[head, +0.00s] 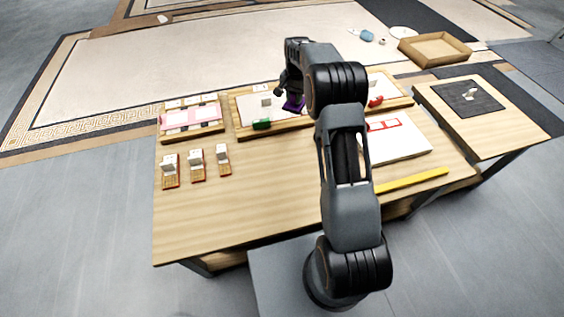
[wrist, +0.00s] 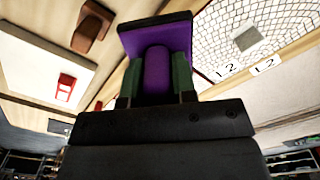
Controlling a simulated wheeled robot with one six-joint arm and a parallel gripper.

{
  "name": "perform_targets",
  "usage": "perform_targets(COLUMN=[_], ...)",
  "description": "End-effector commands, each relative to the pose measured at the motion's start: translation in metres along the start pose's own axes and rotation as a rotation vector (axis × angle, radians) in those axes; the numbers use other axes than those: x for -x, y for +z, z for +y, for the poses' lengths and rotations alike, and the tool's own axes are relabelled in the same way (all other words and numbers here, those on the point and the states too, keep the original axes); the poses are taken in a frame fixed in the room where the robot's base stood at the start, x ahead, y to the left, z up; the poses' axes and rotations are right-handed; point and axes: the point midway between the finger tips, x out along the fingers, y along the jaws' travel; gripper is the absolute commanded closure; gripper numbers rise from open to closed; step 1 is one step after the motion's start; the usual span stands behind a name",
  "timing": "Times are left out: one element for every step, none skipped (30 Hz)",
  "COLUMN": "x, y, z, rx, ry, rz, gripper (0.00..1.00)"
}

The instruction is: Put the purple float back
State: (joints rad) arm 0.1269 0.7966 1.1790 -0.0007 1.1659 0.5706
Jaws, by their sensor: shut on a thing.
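The purple float (wrist: 158,71) is in my gripper (wrist: 155,88) in the wrist view. Its purple handle sits between the two green-padded fingers, which are shut on it. Its flat plate, with a dark edge, lies beyond the fingertips. In the head view the purple float (head: 293,104) shows as a small purple patch beside my arm, over the long wooden-framed tray (head: 238,118). My arm hides part of the float and the tray. I cannot tell whether the float touches the surface below.
A green float (head: 262,124) and a red float (head: 376,101) rest on the long tray's edge. A pink panel (head: 190,117) and several small card holders (head: 196,165) stand left. A white board (head: 400,143) and yellow bar (head: 412,180) lie right. The table's front left is clear.

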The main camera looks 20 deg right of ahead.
Motion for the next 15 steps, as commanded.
perform_targets(x=[-0.009,-0.009,-0.01,-0.011,-0.011,-0.011,-0.011,-0.012,-0.013,-0.015,-0.017,-0.019,-0.022,-0.024,-0.029], y=[-0.005,-0.008,-0.01,-0.011,-0.013,-0.014,-0.014,-0.014,-0.011,-0.009,-0.006,0.0,0.005,0.012,0.021], z=[0.0,0.0,0.0,0.0,0.0,0.0,0.0,0.0,0.0,0.0,0.0,0.001,0.001,0.001,0.001], rx=[-0.021,-0.033,-0.047,-0.055,-0.062,-0.071,-0.076,-0.08,-0.084,-0.085,-0.087,-0.088,-0.088,-0.088,-0.087], ry=[-0.002,-0.002,-0.001,-0.001,-0.001,-0.001,-0.001,-0.001,0.0,-0.001,0.0,0.0,0.0,0.0,0.0], rz=[0.002,0.003,0.001,0.001,0.002,0.002,0.002,0.001,0.001,0.001,0.001,0.0,0.0,0.0,0.0], gripper=[0.97,0.97,0.97,0.97,0.97,0.97,0.97,0.97,0.97,0.97,0.97,0.97,0.97,0.97,0.97])
